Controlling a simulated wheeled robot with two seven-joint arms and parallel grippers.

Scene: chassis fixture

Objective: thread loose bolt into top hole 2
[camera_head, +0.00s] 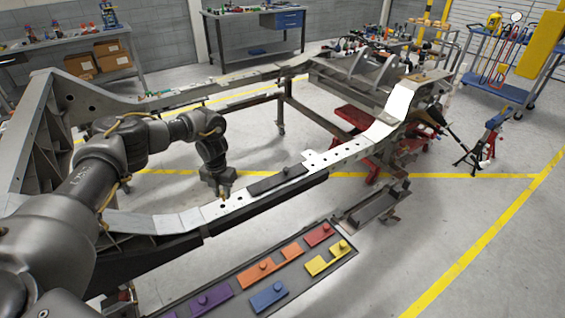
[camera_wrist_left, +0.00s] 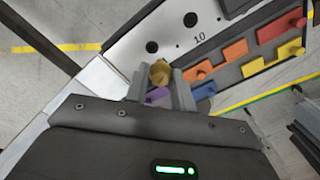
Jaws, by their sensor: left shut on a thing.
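My left gripper (camera_head: 221,190) points down over the top face of the near chassis rail (camera_head: 345,151). In the left wrist view its grey fingers (camera_wrist_left: 160,88) are shut on a brass-coloured bolt (camera_wrist_left: 159,71). The chassis rail (camera_wrist_left: 128,54) lies just beyond the bolt there, with two dark round holes: one (camera_wrist_left: 152,46) close to the bolt's head and another (camera_wrist_left: 190,19) farther off. Printed digits (camera_wrist_left: 199,37) stand beside them. I cannot tell which hole is top hole 2. The bolt's lower end is hidden, so its contact with the rail is unclear. My right gripper is not in view.
A dark bar (camera_head: 277,180) lies on the rail right of my left gripper. Below the rail, a dark tray (camera_head: 226,304) holds several coloured blocks, including an orange one (camera_head: 271,268). A red stand (camera_head: 357,122) is farther back. Open floor lies inside the frame.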

